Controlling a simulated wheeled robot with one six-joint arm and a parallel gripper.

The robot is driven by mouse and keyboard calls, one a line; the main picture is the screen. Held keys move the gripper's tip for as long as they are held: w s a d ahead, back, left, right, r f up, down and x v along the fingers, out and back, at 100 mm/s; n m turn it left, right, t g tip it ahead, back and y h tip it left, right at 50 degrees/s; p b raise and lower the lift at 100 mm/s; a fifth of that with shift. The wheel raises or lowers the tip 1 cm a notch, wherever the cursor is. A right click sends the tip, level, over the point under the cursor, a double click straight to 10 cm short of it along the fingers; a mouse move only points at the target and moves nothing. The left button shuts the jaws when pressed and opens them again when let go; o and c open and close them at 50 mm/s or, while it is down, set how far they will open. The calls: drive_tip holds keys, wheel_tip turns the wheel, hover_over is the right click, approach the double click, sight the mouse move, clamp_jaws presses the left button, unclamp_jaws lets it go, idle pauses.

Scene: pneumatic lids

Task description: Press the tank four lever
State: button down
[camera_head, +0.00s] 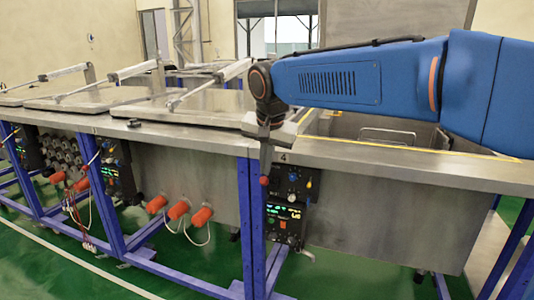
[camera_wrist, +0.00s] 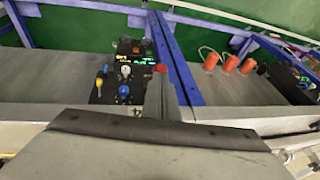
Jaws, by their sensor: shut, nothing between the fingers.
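The tank four control panel (camera_head: 288,205), below the number 4 on the steel rim, has small blue and yellow knobs, dark dials and lit displays. The panel also shows in the wrist view (camera_wrist: 122,78), with white, blue and yellow knobs. A red ball knob, which looks like the lever (camera_head: 264,181), is at the panel's upper left; it also shows in the wrist view (camera_wrist: 160,69). My gripper (camera_head: 265,164) is shut and empty, pointing down just above the red knob. In the wrist view its fingers (camera_wrist: 157,95) partly cover the knob; I cannot tell whether they touch it.
Tank four's steel rim (camera_head: 400,158) runs close under my arm. Its lid (camera_head: 395,20) stands raised behind. Closed lids (camera_head: 195,105) cover the tanks to the left. A blue frame post (camera_head: 249,220) stands beside the panel. Orange connectors (camera_head: 178,209) stick out further left.

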drive_tip(key=shift+x, duration=1)
drive_tip(key=shift+s+f, duration=0.15)
